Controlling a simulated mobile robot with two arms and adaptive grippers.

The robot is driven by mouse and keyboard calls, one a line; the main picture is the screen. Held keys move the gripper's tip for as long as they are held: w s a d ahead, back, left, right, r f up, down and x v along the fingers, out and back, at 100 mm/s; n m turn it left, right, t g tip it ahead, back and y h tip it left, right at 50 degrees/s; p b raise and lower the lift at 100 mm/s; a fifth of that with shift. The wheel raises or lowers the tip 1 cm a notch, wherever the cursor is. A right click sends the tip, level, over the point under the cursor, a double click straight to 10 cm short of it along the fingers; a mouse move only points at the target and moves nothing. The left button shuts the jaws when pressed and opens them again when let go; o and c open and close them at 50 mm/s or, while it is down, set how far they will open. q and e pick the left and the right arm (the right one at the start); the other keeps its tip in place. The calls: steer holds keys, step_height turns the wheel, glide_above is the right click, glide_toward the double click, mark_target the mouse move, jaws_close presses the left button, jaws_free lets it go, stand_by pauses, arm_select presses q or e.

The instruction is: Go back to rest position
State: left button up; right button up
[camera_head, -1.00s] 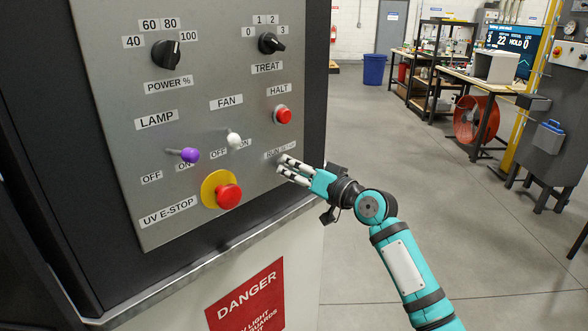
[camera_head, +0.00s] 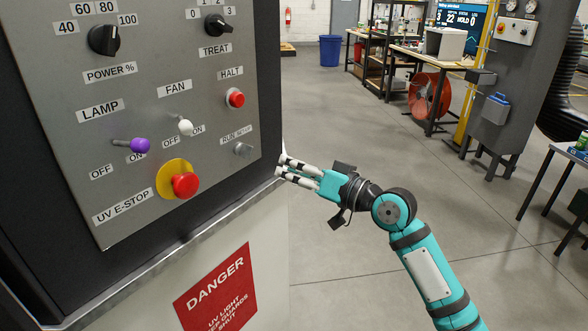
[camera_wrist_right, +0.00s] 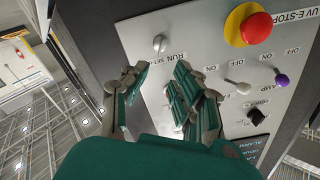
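My right gripper (camera_head: 283,168) is at the right edge of the grey control panel (camera_head: 215,75) in the head view, a little right of and below the silver RUN/SETUP knob (camera_head: 243,149). In the right wrist view its fingers (camera_wrist_right: 155,75) are apart with nothing between them. The knob (camera_wrist_right: 159,42) shows beyond the gap, clear of the fingers. My left gripper is not in view.
The panel has a red E-stop (camera_head: 185,184), a purple lamp switch (camera_head: 140,145), a white fan switch (camera_head: 185,127) and a red HALT button (camera_head: 236,98). Open floor (camera_head: 400,170) lies to the right. A grey column (camera_head: 510,80) and a dark table (camera_head: 560,155) stand farther right.

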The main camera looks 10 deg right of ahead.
steer(key=shift+d+f, duration=0.1)
steer(key=w+d+f+m+h, duration=0.1)
steer(key=w+d+f+h, duration=0.1)
steer(key=f, duration=0.6)
steer(key=w+d+f+m+h, duration=0.2)
steer(key=f, duration=0.6)
steer(key=s+d+f+m+g+h, duration=0.1)
steer(key=s+d+f+h, duration=0.15)
steer(key=f, duration=0.95)
steer(key=s+d+f+g+h, duration=0.1)
steer(key=s+d+f+h, duration=0.2)
steer(key=f, duration=0.9)
steer(key=s+d+f+g+h, duration=0.1)
steer(key=s+d+f+g, duration=0.1)
steer(key=s+f, duration=0.7)
steer(key=s+d+f+g+h, duration=0.1)
steer(key=s+d+f+g, duration=0.1)
steer(key=s+f, duration=0.7)
steer(key=s+f+n+g, duration=0.1)
steer(key=s+f, duration=0.4)
steer(key=s, duration=0.7)
steer(key=s+d+f+n+g+h, duration=0.1)
steer(key=s+f+g, duration=0.2)
steer(key=s+f, duration=0.3)
steer(key=s+f+n+g, duration=0.1)
steer(key=s+f, duration=0.5)
steer(key=s, duration=1.1)
steer(key=shift+s+d+f+n+g, duration=0.15)
steer(key=shift+s+f+n+g, duration=0.15)
steer(key=shift+s+g, duration=0.1)
